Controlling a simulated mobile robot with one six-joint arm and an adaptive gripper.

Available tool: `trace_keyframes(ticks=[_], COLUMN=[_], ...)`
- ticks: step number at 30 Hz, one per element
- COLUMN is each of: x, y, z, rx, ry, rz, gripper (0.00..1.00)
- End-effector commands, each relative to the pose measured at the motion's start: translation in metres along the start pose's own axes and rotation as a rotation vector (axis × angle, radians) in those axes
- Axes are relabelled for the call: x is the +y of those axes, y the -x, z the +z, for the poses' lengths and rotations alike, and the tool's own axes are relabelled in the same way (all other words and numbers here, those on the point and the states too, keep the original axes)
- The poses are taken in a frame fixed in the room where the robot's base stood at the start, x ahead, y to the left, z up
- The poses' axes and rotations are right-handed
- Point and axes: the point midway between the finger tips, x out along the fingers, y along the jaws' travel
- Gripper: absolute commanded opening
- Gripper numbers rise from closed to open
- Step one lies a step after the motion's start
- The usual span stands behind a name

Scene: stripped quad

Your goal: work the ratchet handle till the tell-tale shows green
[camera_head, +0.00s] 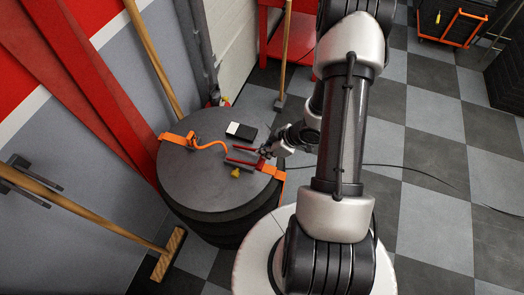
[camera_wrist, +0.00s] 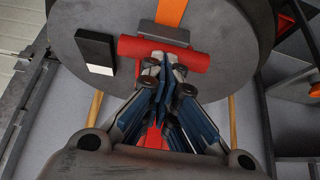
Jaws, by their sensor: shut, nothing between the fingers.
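The red ratchet handle (camera_head: 240,150) lies on the round dark top, between orange strap pieces. In the wrist view the red crossbar (camera_wrist: 190,59) runs across just beyond my fingertips. My gripper (camera_head: 266,152) is at the right end of the red ratchet. In the wrist view my gripper (camera_wrist: 163,84) is shut and empty, close to the crossbar; I cannot tell whether it touches. A black and white block (camera_head: 241,131), perhaps the tell-tale, lies behind the ratchet. It also shows in the wrist view (camera_wrist: 97,50). I see no green on it.
The orange strap (camera_head: 212,146) crosses the round top (camera_head: 190,178), with a yellow piece (camera_head: 235,173) near the front. Brooms lean nearby, one with its head (camera_head: 168,255) at lower left. A cable lies on the checkered floor, which is mostly open at right.

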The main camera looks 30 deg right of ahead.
Motion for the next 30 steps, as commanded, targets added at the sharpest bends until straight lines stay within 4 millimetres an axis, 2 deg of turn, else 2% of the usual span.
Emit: trace_keyframes(ticks=[7,22,26,30], x=[0.0,0.0,0.0,-0.002], y=[-0.004,-0.005,-0.001,0.01], z=[0.008,0.009,0.004,-0.012], rx=[-0.002,-0.004,-0.004,-0.004], ry=[0.001,0.001,0.001,0.003], rz=[0.0,0.0,0.0,-0.001], gripper=[0.0,0.0,0.0,0.0])
